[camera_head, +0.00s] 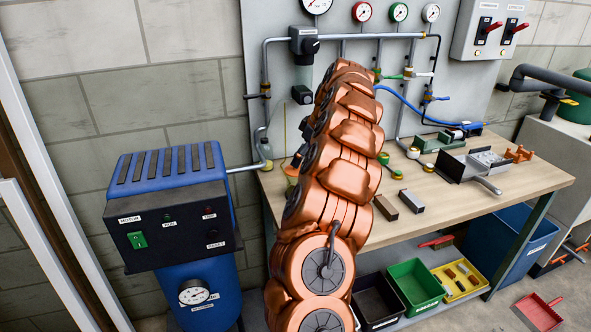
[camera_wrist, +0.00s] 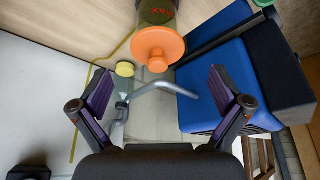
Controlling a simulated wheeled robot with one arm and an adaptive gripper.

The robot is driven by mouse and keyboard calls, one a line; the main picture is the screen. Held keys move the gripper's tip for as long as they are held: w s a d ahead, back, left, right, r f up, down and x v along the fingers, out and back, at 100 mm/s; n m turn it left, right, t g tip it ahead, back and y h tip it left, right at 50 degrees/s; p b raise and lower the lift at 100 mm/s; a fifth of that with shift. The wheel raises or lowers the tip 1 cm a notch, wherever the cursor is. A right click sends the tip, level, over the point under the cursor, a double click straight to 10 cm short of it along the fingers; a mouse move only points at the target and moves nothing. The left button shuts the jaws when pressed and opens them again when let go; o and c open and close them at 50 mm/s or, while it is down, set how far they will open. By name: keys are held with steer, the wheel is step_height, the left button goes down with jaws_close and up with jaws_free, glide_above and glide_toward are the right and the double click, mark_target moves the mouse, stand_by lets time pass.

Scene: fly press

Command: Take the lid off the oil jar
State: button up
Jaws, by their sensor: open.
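The oil jar (camera_wrist: 157,12) shows at the top of the wrist view, dark olive with red lettering, partly cut off by the frame edge. Its orange lid (camera_wrist: 157,48), a wide disc with a small knob, is on it and faces my gripper. My gripper (camera_wrist: 158,88) is open and empty, its two dark fingers spread left and right. The lid appears beyond the fingertips, roughly centred between them and apart from both.
A blue motor box (camera_head: 170,190) stands left of the bench. In the wrist view it (camera_wrist: 205,75) is close to the right finger, and a grey pipe (camera_wrist: 165,87) crosses between the fingers. Dark blocks (camera_head: 411,201) and a metal tray (camera_head: 470,165) lie on the workbench (camera_head: 510,190).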

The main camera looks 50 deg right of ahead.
steer(key=p+x, duration=0.2)
steer(key=x, duration=0.2)
steer(key=shift+w+f, duration=0.3)
steer(key=shift+f, duration=0.05)
steer(key=shift+c, duration=0.3)
steer(key=c, duration=0.9)
steer(key=shift+c, duration=0.2)
